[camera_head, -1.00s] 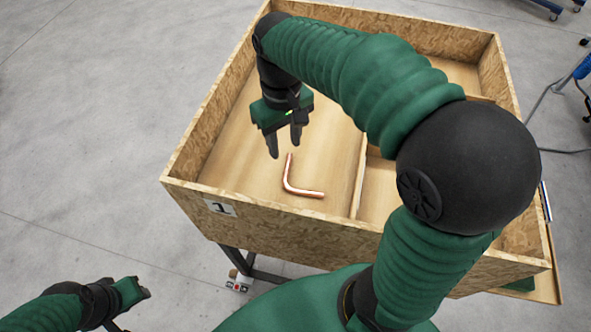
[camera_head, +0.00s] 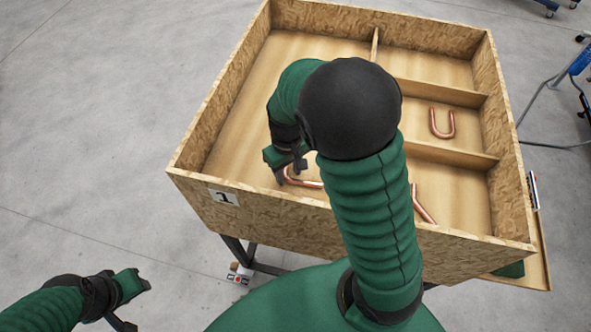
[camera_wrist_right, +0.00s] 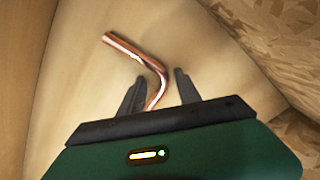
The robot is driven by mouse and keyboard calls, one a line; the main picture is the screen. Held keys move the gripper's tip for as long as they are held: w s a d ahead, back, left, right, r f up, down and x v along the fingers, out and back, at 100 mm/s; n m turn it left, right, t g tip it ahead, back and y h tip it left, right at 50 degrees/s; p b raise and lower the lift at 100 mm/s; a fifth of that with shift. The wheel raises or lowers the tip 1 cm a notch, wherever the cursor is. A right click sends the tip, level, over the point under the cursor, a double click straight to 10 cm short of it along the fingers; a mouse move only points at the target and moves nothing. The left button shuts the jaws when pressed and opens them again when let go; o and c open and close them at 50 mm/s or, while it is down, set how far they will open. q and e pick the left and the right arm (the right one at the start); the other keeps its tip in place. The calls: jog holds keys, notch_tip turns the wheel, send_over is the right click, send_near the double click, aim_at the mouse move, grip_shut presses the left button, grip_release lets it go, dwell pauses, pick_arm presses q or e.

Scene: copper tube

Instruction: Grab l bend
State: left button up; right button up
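The copper L bend (camera_head: 305,183) lies on the floor of the crate's large left compartment, near the front wall. My right gripper (camera_head: 291,176) is down at the bend and hides part of it. In the right wrist view the L bend (camera_wrist_right: 152,66) has one leg running between the two fingers of the open right gripper (camera_wrist_right: 160,90), with gaps visible on both sides. The other leg points up and left, away from the gripper. My left gripper (camera_head: 140,300) is outside the crate at the lower left, far from the bend; its finger opening is unclear.
The wooden crate (camera_head: 270,208) has high walls and dividers. A copper U bend (camera_head: 441,124) lies in a right compartment, and another copper piece (camera_head: 422,206) lies in the front right one, partly behind my right arm. The left compartment's floor is otherwise clear.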

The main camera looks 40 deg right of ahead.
jog(key=shift+a, duration=0.25)
jog(key=shift+c, duration=0.3)
jog(key=shift+w+a+r, duration=0.1)
jog(key=shift+a, duration=0.15)
jog(key=c, duration=0.5)
jog(key=shift+d, duration=0.1)
jog(key=shift+c, duration=1)
jog(key=shift+d, duration=0.5)
grip_shut()
